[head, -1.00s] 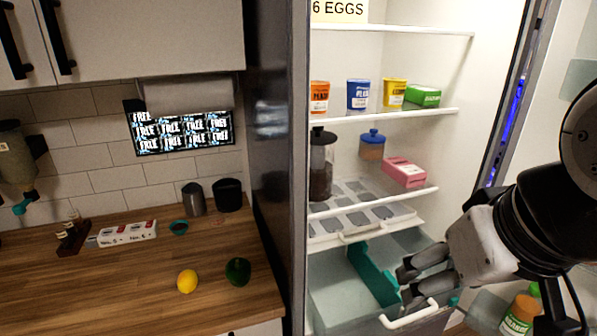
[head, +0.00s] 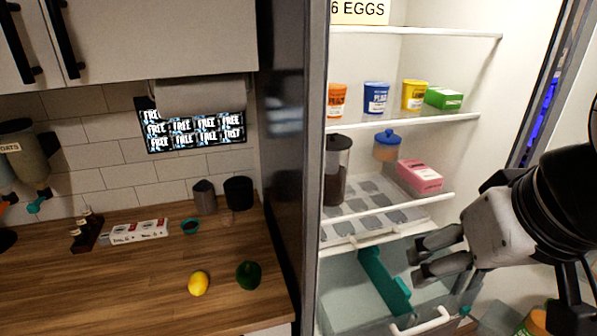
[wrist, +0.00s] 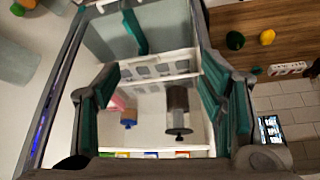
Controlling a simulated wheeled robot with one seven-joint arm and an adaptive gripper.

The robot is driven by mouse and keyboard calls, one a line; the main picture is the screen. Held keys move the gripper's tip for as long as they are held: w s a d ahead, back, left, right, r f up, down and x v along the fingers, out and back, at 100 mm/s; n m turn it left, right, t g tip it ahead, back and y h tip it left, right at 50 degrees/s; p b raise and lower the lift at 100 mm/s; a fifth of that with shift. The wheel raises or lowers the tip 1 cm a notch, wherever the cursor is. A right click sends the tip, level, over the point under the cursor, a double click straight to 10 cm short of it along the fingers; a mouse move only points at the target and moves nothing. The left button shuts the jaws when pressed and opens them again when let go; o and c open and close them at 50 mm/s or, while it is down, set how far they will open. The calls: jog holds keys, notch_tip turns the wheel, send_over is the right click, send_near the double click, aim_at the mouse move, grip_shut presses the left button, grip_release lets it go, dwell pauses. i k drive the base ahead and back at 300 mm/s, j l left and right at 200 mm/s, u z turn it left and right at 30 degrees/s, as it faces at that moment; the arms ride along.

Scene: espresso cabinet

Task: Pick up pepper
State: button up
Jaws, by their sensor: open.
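The dark green pepper (head: 249,275) sits on the wooden counter, to the right of a yellow lemon (head: 199,283). The pepper also shows at the upper right of the wrist view (wrist: 235,40), with the lemon (wrist: 267,37) beside it. My gripper (head: 413,264) is at the right in the head view, in front of the open fridge and above its lower drawer. It is open and empty, well away from the pepper. In the wrist view its two fingers (wrist: 165,105) stand wide apart, with fridge shelves between and beyond them.
The fridge's side wall (head: 291,130) stands between my gripper and the counter (head: 130,290). The clear drawer (head: 345,290) is pulled out, with a teal divider (head: 384,280). Shelves hold tubs, a dark jar (head: 337,170) and a pink box (head: 419,176). The counter front is mostly clear.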

aim_at(248, 275)
jog(key=j+z, duration=0.1)
jog(key=j, duration=0.35)
jog(key=k+j+z, duration=0.1)
jog(key=j, duration=0.35)
jog(key=j+z, duration=0.1)
jog(key=j, duration=0.35)
jog(key=k+j+z, duration=0.1)
jog(key=j, duration=0.35)
jog(key=k+j+z, duration=0.1)
jog(key=j, duration=0.35)
jog(key=k+j+z, duration=0.15)
jog(key=j, duration=0.25)
